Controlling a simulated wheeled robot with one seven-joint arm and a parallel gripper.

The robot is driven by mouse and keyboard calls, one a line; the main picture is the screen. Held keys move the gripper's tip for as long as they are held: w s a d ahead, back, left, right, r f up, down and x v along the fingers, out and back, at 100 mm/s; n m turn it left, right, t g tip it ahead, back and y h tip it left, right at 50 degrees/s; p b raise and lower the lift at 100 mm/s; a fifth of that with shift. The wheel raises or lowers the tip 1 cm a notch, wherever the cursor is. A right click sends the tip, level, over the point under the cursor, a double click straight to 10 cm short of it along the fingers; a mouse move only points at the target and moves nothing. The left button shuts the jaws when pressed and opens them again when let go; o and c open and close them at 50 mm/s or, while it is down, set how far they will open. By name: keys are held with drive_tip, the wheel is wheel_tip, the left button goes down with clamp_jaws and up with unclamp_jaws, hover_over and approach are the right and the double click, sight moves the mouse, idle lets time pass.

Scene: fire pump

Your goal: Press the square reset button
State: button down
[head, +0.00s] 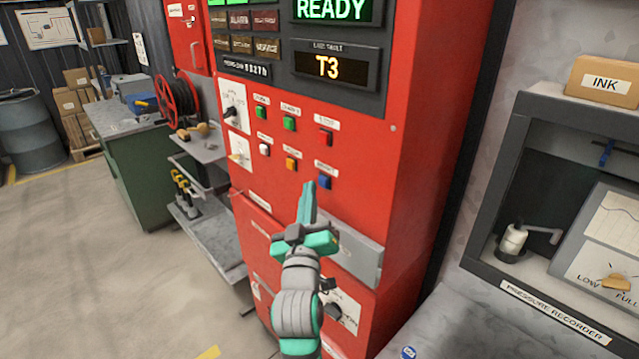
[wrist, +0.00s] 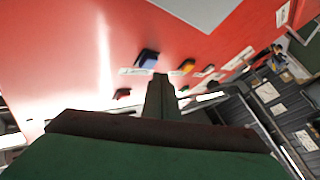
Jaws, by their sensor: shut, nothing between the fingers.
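The red cabinet (head: 420,110) carries two rows of small square buttons. The blue button (head: 324,182) is at the right end of the lower row, under a white label that looks like "RESET" but is small. My gripper (head: 309,188) is shut and empty, its fingertips just left of and slightly below the blue button in the head view. In the wrist view the blue button (wrist: 148,58) appears just beyond the fingertips (wrist: 160,80). I cannot tell whether they touch; a gap seems to show.
An amber button (head: 291,164) and a white button (head: 264,149) sit left of the blue one. A red button (head: 326,138) is above it, with green buttons (head: 289,123) to its left. A grey box (head: 350,250) protrudes below. The display (head: 329,68) reads T3.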

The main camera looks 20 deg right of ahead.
drive_tip(key=shift+s+d, duration=0.1)
drive_tip(key=shift+d, duration=0.05)
drive_tip(key=shift+s+a, duration=0.25)
drive_tip(key=shift+a, duration=0.55)
drive_tip(key=shift+s+a, duration=0.3)
drive_tip(key=shift+a, duration=0.55)
drive_tip(key=shift+s+a, duration=0.25)
drive_tip(key=shift+a, duration=0.55)
drive_tip(key=shift+a, duration=0.1)
drive_tip(key=shift+w, duration=0.1)
